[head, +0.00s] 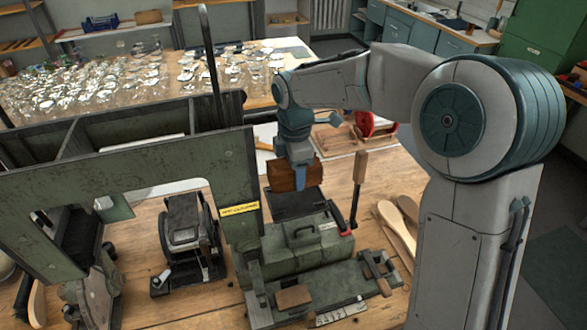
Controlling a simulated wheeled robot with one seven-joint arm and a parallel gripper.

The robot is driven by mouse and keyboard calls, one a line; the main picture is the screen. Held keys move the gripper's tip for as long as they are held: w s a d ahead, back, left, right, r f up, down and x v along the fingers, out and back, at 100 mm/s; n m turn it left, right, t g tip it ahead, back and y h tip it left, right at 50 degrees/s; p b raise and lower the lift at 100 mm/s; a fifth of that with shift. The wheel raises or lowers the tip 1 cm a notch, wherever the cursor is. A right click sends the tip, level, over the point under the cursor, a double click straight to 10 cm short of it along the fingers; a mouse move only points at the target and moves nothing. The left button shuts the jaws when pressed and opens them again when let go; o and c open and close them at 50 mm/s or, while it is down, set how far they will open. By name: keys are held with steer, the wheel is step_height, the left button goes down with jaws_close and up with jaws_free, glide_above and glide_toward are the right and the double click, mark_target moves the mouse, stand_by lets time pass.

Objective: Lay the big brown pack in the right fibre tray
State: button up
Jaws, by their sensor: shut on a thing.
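My gripper (299,182) points down and is shut on the big brown pack (281,176). The pack is a brown block. It is just above or at the back edge of a dark, flat tray-like part (296,205) on the green machine (300,240). I cannot tell whether the pack touches that part. I cannot tell from this view which part is the right fibre tray. The gripper covers part of the pack.
A wooden-handled lever (358,180) stands just right of the tray-like part. A tall green frame (240,175) rises close on the left. Wooden brush bodies (396,225) lie on the bench at right. A red reel (373,125) stands behind.

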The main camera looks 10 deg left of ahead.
steer(key=shift+f, duration=0.5)
stand_by(0.4)
steer(key=o, duration=1.5)
steer(key=shift+c, duration=0.2)
steer(key=shift+r+p, duration=3.05)
steer(key=shift+r, duration=1)
